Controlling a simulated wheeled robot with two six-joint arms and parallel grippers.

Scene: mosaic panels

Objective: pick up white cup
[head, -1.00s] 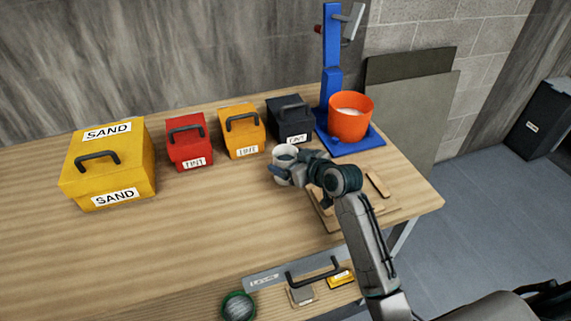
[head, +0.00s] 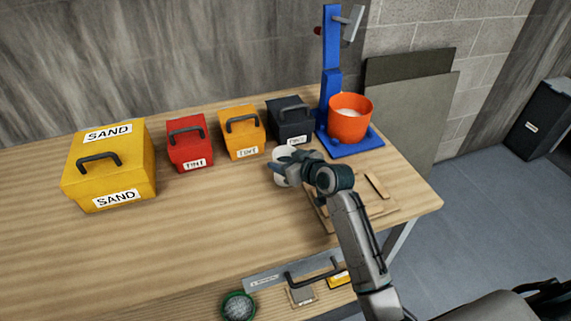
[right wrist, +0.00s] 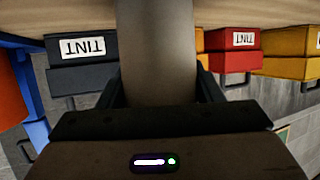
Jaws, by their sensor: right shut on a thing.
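The white cup (head: 287,157) stands on the wooden table, in front of the dark grey box. My right gripper (head: 283,169) is at the cup, with its fingers around the cup's side. In the right wrist view the cup (right wrist: 157,50) fills the middle between the two fingers (right wrist: 160,88), and the gripper is shut on it. Whether the cup touches the table cannot be told. The gripper hides part of the cup in the head view. My left gripper is not in view.
An orange bucket (head: 350,122) sits on a blue stand (head: 352,148). The table's left front is clear.

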